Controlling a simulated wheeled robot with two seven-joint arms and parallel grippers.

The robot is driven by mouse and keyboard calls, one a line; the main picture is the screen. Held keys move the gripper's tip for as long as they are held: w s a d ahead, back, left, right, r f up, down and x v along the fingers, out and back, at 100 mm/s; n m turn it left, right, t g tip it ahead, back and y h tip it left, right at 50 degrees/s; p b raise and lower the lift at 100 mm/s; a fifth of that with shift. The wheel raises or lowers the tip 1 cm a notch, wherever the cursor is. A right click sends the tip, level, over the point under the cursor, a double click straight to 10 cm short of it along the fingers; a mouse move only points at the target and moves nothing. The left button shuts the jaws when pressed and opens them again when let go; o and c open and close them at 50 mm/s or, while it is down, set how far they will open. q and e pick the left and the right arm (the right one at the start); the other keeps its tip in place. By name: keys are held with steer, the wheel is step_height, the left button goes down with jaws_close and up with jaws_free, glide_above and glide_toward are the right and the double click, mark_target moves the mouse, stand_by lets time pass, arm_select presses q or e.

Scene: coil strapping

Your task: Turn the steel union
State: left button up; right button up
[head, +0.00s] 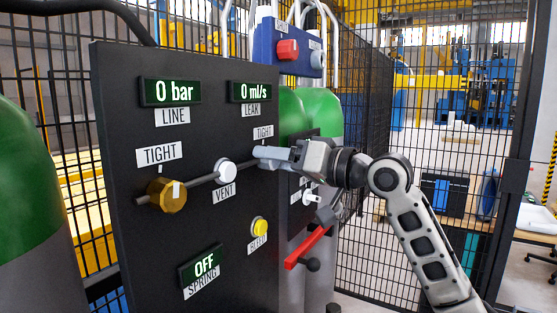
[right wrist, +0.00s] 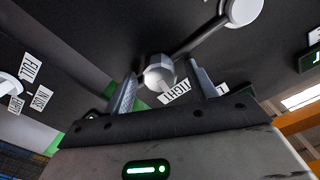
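My right gripper (head: 263,153) is at the black panel (head: 130,255). In the right wrist view its two fingers (right wrist: 165,82) stand apart on either side of the union, with a visible gap on each side. A brass union (head: 172,196) sits at the pipe's left end. My left gripper is out of view.
The panel carries a white round VENT knob (head: 226,171), a yellow BLEED button (head: 260,227) and displays reading 0 bar, 0 ml/s and OFF. A red lever (head: 307,247) is below my right gripper. Green-topped cylinders (head: 320,108) and a mesh fence stand behind.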

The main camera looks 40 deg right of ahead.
arm_select(q)
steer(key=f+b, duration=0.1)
steer(key=b, duration=0.1)
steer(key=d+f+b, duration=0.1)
steer(key=b, duration=0.2)
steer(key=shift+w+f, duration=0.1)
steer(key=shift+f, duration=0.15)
arm_select(e)
steer(key=v, duration=1.6)
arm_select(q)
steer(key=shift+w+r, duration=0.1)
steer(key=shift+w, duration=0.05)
